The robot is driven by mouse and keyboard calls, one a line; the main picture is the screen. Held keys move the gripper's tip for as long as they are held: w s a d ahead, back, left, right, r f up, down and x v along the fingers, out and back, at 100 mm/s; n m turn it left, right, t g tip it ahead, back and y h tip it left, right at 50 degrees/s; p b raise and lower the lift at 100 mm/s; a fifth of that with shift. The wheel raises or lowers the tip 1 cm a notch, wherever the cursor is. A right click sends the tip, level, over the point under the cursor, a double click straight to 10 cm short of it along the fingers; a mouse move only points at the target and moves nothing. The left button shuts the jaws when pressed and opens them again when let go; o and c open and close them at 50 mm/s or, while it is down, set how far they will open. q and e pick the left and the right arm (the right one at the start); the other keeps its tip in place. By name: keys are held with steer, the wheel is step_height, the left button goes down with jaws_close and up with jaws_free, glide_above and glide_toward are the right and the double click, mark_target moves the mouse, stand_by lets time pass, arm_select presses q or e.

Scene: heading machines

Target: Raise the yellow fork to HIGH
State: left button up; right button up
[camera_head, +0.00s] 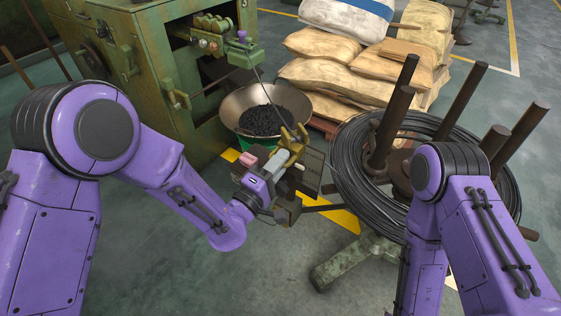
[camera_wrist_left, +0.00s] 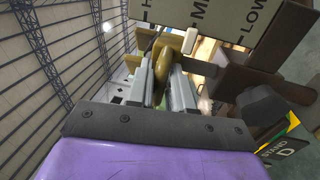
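The yellow fork (camera_head: 292,138) stands near the middle of the head view, beside the wire coil stand. My left gripper (camera_head: 283,160) is at the fork. In the left wrist view a curved yellow part of the fork (camera_wrist_left: 162,68) lies between the two grey fingers (camera_wrist_left: 164,88), which look closed on it. A plate (camera_wrist_left: 215,22) behind it shows "H", "M" and "LOW", partly cut off, with LOW on the right. The fork's exact height against these marks is hard to tell. My right arm reaches down at the right; its gripper is outside the head view.
A black wire coil (camera_head: 355,172) with brown upright posts (camera_head: 462,100) stands close on the right. A pan of dark pieces (camera_head: 262,122) and a green machine (camera_head: 150,75) lie behind on the left. Stacked sacks (camera_head: 350,70) stand at the back. Front floor is clear.

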mark_target(279, 148)
arm_select(q)
jaws_close()
step_height(279, 148, up, 6)
steer(key=p, duration=0.4)
steer(key=shift+w+f, duration=0.1)
steer(key=shift+w, duration=0.05)
steer(key=o, duration=0.5)
jaws_free()
steer(key=shift+s+f, duration=0.1)
steer(key=shift+s, duration=0.15)
steer(key=shift+s+a+f, duration=0.1)
steer(key=shift+s+a, duration=0.05)
steer(key=shift+s, duration=0.05)
steer(key=b+v, duration=0.2)
steer(key=v, duration=0.8)
steer(key=shift+b, duration=0.4)
